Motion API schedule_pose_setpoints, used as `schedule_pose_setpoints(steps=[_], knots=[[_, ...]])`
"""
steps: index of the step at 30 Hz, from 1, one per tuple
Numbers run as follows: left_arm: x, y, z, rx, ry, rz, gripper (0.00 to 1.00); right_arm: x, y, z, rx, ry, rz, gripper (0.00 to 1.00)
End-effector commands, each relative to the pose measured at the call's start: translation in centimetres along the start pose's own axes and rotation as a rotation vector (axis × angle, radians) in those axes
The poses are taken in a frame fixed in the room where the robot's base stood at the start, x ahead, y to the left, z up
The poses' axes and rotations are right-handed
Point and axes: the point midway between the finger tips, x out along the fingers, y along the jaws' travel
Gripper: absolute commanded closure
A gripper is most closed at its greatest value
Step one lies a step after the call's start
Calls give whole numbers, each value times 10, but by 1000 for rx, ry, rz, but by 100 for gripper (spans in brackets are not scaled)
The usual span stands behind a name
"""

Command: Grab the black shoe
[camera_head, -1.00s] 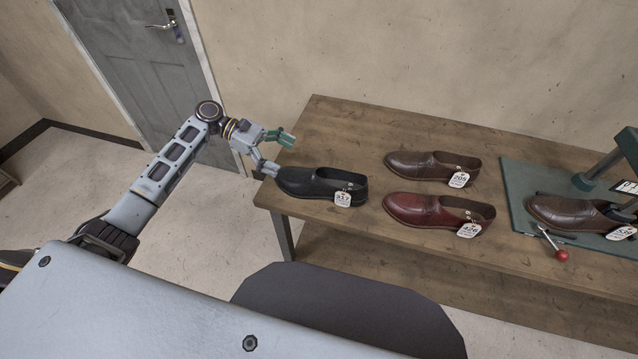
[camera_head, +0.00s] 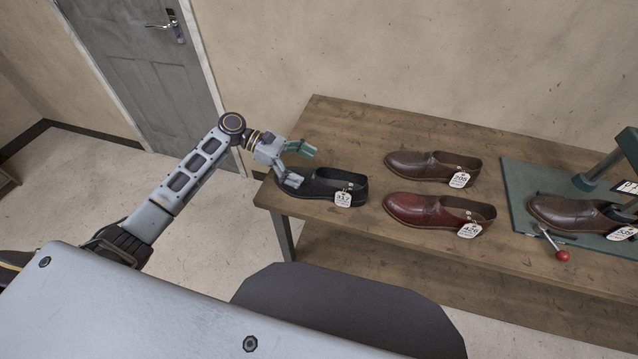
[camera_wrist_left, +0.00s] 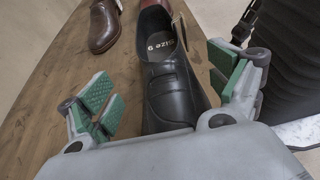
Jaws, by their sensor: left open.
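The black shoe (camera_head: 325,186) lies on the near left end of the wooden table, with a white tag at its right side. In the left wrist view the black shoe (camera_wrist_left: 172,85) points toward me, with a round "Size 9" label inside. My left gripper (camera_head: 300,166) is open around the toe end of the shoe; its green-padded fingers (camera_wrist_left: 166,95) stand on either side, with a visible gap on the left. The very tip of the toe is hidden behind the gripper body. My right gripper is not in view.
A brown shoe (camera_head: 432,167) and a dark red shoe (camera_head: 438,212) lie to the right. Farther right, another brown shoe (camera_head: 571,213) sits on a green mat (camera_head: 519,181) by a machine with a red-knobbed lever (camera_head: 562,255). The table (camera_head: 335,125) behind the black shoe is clear.

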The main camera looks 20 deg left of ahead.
Motion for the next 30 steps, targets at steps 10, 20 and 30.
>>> schedule_pose_setpoints(steps=[10, 20, 30], knots=[[29, -4, -2, 1, -2, -2, 9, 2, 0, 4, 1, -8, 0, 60], [52, -4, -2, 0, -1, 0, 9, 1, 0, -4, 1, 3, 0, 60], [52, -5, -2, -1, 0, 0, 9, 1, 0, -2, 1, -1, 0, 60]])
